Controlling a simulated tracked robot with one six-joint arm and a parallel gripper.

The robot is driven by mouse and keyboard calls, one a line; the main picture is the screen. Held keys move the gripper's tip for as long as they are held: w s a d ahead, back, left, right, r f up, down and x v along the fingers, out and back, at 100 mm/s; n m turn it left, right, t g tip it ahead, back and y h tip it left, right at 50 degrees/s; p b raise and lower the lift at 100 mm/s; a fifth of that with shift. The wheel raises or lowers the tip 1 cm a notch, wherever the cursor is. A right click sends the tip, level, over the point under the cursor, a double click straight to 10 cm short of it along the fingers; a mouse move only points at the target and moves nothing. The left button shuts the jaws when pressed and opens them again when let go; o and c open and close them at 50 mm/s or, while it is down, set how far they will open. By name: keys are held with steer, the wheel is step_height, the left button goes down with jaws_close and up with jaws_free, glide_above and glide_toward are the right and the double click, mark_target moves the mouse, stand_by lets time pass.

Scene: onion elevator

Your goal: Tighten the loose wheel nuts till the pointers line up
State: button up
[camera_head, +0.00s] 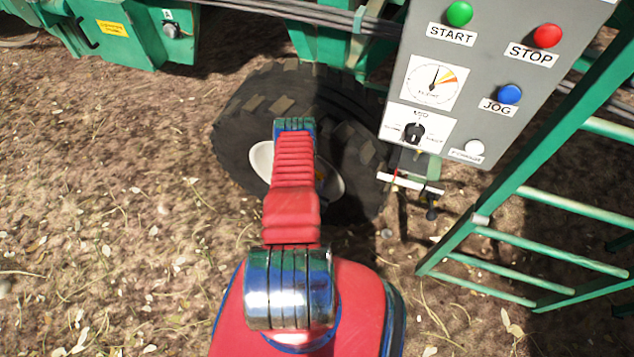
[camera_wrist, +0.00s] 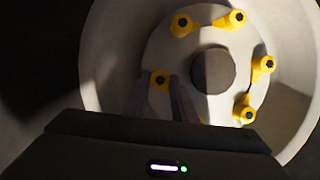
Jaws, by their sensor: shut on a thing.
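The wheel's pale rim (camera_wrist: 104,60) fills much of the wrist view, with a round grey hub (camera_wrist: 213,71) in its middle. Several dark nuts with yellow pointers ring the hub. The right pointer (camera_wrist: 264,65) and lower-right pointer (camera_wrist: 244,113) also point roughly towards each other. My gripper (camera_wrist: 160,88) is shut on the left nut (camera_wrist: 160,81), one finger on each side; its pointer's direction is unclear. A bit of yellow (camera_wrist: 203,119) shows at the bottom, the rest hidden behind my gripper.
In the head view my arm covers part of the black tyre (camera_head: 245,125). A grey control panel (camera_head: 480,75) with buttons and a dial hangs at the upper right, a small bracket (camera_head: 412,182) below it. A green ladder-like frame (camera_head: 500,190) stands right. Left ground is clear.

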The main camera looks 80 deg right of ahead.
steer(key=shift+m+t, duration=0.4)
steer(key=shift+m, duration=0.1)
steer(key=o, duration=1.1)
steer(key=shift+c, duration=0.2)
steer(key=shift+a, duration=0.1)
steer(key=v, duration=1.3)
steer(key=shift+a, duration=0.4)
steer(key=shift+s+f, duration=0.15)
